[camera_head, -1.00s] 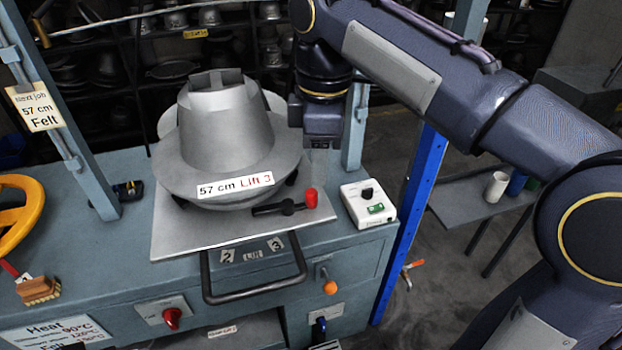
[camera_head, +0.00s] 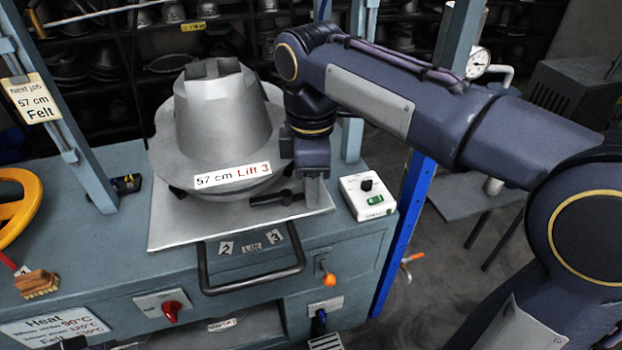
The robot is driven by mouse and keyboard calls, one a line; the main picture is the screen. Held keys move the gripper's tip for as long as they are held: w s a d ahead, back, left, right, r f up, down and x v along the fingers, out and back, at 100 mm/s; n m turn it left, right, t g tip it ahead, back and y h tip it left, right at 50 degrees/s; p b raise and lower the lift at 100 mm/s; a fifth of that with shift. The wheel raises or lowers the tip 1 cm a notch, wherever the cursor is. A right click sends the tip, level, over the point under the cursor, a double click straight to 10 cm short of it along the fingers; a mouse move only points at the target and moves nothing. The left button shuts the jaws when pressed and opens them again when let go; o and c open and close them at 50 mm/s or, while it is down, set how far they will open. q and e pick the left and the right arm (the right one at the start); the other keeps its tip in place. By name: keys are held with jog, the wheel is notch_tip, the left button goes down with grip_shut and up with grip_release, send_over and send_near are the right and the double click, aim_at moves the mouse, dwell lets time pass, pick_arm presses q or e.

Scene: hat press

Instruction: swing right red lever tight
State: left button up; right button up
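The right lever (camera_head: 272,199) is a black bar on the metal plate (camera_head: 190,227), at the lower right of the grey hat mould (camera_head: 225,115). Its red knob is hidden behind my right gripper. My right gripper (camera_head: 312,188) points down at the lever's right end, over the plate's right corner. Its fingers are mostly hidden, so I cannot tell whether they are open or touching the knob. My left gripper is not in view.
A white control box (camera_head: 367,196) stands just right of the plate. A black handle loop (camera_head: 252,275) hangs at the plate's front. A blue-grey post (camera_head: 357,110) rises behind my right gripper. A yellow wheel (camera_head: 22,205) is at the far left.

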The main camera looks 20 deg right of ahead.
aim_at(308, 213)
grip_shut()
jog(key=shift+s+m, duration=0.15)
jog(key=shift+m, duration=0.15)
jog(key=shift+s+r+m+p, duration=0.1)
jog(key=shift+s+m+p, duration=0.2)
jog(key=shift+m+p, duration=0.45)
jog(key=m, duration=0.1)
jog(key=s+m, duration=0.1)
jog(key=m+p, duration=0.1)
jog(key=m, duration=0.1)
jog(key=shift+s+a, duration=0.15)
jog(key=shift+a, duration=0.1)
jog(key=m, duration=0.1)
jog(key=s+m+p, duration=0.1)
jog(key=m, duration=0.1)
jog(key=shift+a, duration=0.4)
jog(key=shift+s+a+m+p, duration=0.15)
jog(key=shift+a+m+p, duration=0.1)
jog(key=shift+m, duration=0.6)
jog(key=shift+s+a+m+p, duration=0.15)
jog(key=shift+a+m+p, duration=0.05)
jog(key=shift+m, duration=0.6)
